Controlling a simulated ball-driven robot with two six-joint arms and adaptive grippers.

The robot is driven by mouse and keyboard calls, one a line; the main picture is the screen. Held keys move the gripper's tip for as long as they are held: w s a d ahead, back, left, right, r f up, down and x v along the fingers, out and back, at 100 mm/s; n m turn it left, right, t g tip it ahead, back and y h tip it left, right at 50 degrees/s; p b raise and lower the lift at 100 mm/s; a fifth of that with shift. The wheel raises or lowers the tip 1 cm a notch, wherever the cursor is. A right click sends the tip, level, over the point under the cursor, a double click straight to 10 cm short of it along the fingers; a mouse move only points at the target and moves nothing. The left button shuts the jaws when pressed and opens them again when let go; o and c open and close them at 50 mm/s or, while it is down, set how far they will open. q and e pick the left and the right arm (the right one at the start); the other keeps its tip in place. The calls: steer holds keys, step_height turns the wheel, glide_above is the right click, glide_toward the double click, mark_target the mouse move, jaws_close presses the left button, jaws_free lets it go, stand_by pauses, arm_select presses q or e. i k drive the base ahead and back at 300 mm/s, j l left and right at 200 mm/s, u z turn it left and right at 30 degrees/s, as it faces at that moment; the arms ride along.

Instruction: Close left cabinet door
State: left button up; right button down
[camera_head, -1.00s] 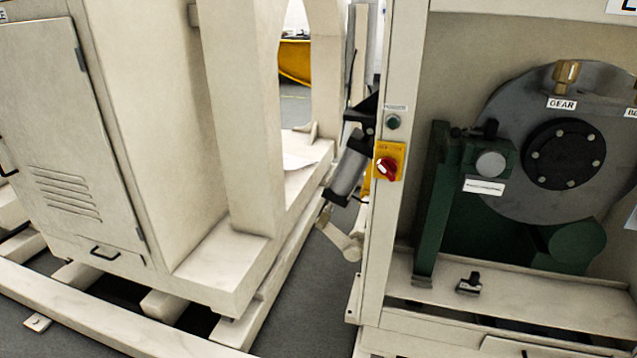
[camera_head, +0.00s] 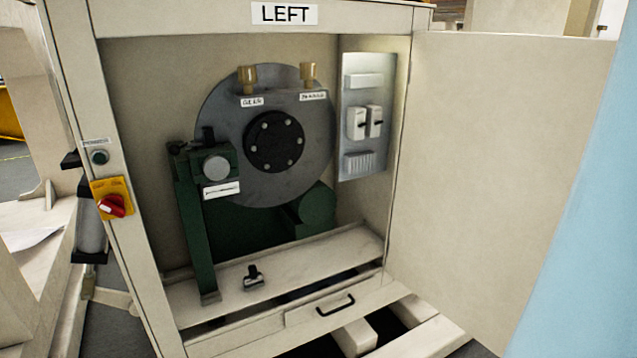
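The left cabinet (camera_head: 408,20) stands in the middle of the head view, marked by a white sign (camera_head: 284,14) reading LEFT. Its door (camera_head: 500,150) is a plain beige panel hinged on the cabinet's right side. It stands wide open, swung out to the right. The inside shows a grey disc (camera_head: 215,125) with a black hub and a green machine frame (camera_head: 188,230). No handle shows on the visible face of the door. Neither of my grippers is in view.
A yellow panel with a red rotary switch (camera_head: 112,206) sits on the cabinet's left post. A light blue surface (camera_head: 585,240) fills the right edge, in front of the door. A drawer handle (camera_head: 336,306) is below the opening. Grey floor shows at lower left.

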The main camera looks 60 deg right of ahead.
mark_target(498, 126)
steer(key=k+l+z, duration=0.15)
steer(key=k+l, duration=0.45)
steer(key=k, duration=0.2)
steer(key=k+l+z, duration=0.15)
steer(key=k+l, duration=0.5)
steer(key=k+l+z, duration=0.1)
steer(key=l, duration=0.75)
steer(key=l+z, duration=0.1)
steer(key=l, duration=0.75)
steer(key=i+l, duration=0.1)
steer(key=l, duration=0.3)
